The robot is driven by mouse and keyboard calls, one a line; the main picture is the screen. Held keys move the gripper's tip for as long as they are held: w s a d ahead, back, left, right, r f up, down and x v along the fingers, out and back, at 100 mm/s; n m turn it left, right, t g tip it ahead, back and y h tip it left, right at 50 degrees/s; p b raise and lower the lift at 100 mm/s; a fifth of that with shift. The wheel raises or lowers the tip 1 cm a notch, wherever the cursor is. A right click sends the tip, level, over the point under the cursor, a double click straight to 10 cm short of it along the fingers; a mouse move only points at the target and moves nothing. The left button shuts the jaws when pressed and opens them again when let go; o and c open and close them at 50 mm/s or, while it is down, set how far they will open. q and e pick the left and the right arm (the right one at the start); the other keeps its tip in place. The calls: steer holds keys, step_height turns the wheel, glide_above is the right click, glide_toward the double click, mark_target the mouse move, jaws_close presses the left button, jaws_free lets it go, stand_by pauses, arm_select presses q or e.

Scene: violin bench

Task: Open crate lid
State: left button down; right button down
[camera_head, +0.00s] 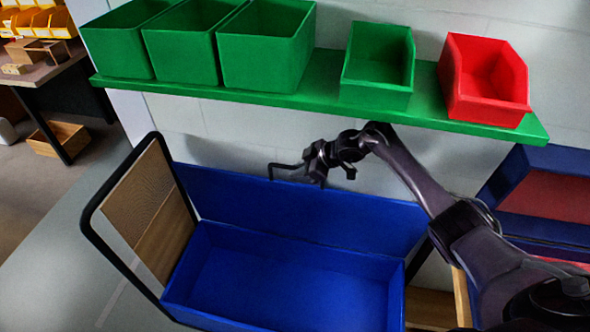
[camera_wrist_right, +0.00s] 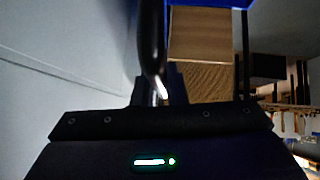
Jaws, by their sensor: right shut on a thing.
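The blue crate (camera_head: 290,285) stands open in the lower middle of the head view, and its inside looks empty. Its blue lid (camera_head: 370,219) stands up along the crate's back edge, leaning toward the wall. A thin black handle (camera_head: 282,166) shows at the lid's top edge. My right gripper (camera_head: 318,168) is at that top edge, shut on the handle, and its fingers partly hide it. In the right wrist view a dark bar (camera_wrist_right: 152,45) runs up from between the jaws. My left gripper is in neither view.
A green shelf (camera_head: 320,103) with green bins (camera_head: 265,45) and a red bin (camera_head: 485,80) hangs just above my right arm. A black-framed panel (camera_head: 150,205) stands left of the crate. Another blue crate (camera_head: 545,195) is at the right.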

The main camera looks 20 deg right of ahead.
steer(key=shift+w+d, duration=0.25)
steer(key=shift+w, duration=0.05)
steer(key=c, duration=1.5)
jaws_free()
steer(key=shift+o, duration=0.2)
steer(key=shift+s+d+r, duration=0.25)
steer(key=shift+d+r, duration=0.05)
steer(key=shift+r, duration=0.05)
steer(key=v, duration=0.6)
steer(key=shift+s+d+r, duration=0.15)
steer(key=shift+s+r, duration=0.05)
steer(key=shift+r, duration=0.05)
